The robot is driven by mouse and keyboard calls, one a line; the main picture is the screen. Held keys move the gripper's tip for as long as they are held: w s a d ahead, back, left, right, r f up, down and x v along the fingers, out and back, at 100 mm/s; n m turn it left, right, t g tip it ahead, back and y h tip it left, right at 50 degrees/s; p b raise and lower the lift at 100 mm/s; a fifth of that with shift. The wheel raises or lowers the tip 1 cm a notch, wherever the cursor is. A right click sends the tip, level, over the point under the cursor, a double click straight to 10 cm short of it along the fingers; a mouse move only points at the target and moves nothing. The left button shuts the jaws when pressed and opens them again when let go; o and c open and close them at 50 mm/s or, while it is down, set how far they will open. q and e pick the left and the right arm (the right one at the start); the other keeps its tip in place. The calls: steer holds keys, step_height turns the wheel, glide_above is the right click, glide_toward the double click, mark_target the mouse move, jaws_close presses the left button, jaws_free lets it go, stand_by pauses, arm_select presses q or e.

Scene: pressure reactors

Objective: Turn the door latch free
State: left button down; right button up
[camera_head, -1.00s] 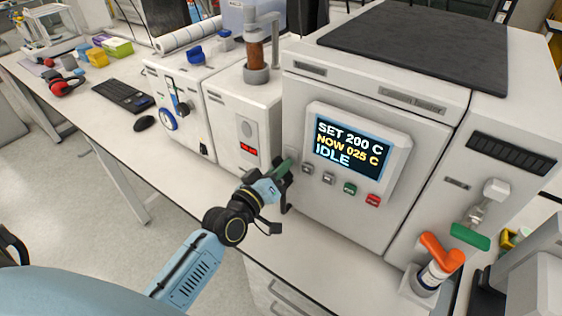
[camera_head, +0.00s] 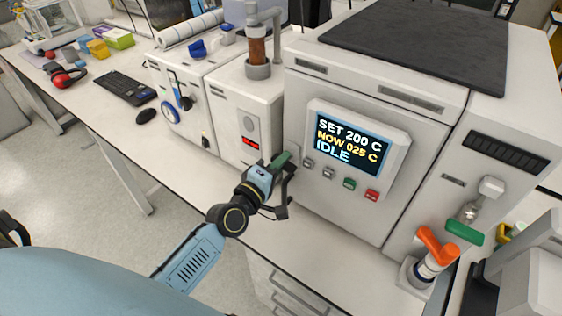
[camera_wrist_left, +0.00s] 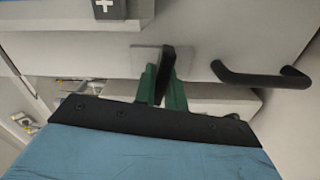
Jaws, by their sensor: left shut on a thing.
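The reactor (camera_head: 340,215) has a light grey door with a screen reading SET 200 C, NOW 025 C, IDLE. My left gripper (camera_head: 281,161) is at the left edge of this door. In the left wrist view, its green fingers (camera_wrist_left: 163,92) are shut on the black door latch (camera_wrist_left: 168,62), one on each side of the lever. The latch sits on a small grey plate (camera_wrist_left: 144,60). In the head view the gripper hides the latch. The door looks closed. My right gripper is not in view.
A black bar handle (camera_wrist_left: 262,77) is right of the latch in the wrist view. Beside the reactor stand a white unit with a red display (camera_head: 240,115) and, at right, an orange-handled valve (camera_head: 437,248). Free bench top (camera_head: 185,170) lies left of my arm.

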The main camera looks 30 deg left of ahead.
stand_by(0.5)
arm_select(q)
steer(key=c, duration=1.5)
jaws_free()
steer(key=shift+o, duration=0.2)
steer(key=s+a+b, duration=0.2)
steer(key=s, duration=1.1)
steer(key=shift+s, duration=0.1)
